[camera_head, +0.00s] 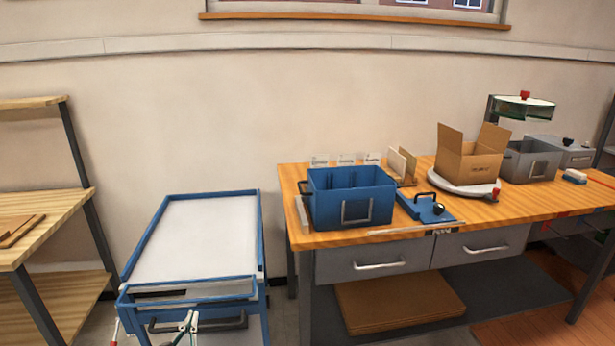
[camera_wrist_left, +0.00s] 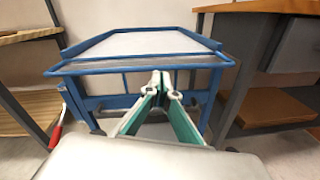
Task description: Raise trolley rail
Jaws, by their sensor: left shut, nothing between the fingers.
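The trolley (camera_head: 197,236) has a blue frame and a pale flat top, and stands at the lower left in the head view. Its blue front rail (camera_head: 185,284) runs across the near end, with a narrow gap under it. The rail also crosses the left wrist view (camera_wrist_left: 110,66). A dark handle (camera_head: 228,322) is on the trolley's near side. My left gripper (camera_head: 190,318) is shut and empty in front of this side, below the rail. Its fingertips also show in the left wrist view (camera_wrist_left: 161,78), close to the rail; contact is unclear. My right gripper is out of view.
A wooden workbench (camera_head: 480,213) stands right of the trolley, bearing a blue bin (camera_head: 335,211) and a cardboard box (camera_head: 466,165). A wooden shelf unit (camera_head: 60,215) stands at left. A red-handled lever (camera_wrist_left: 56,136) is at the trolley's lower left.

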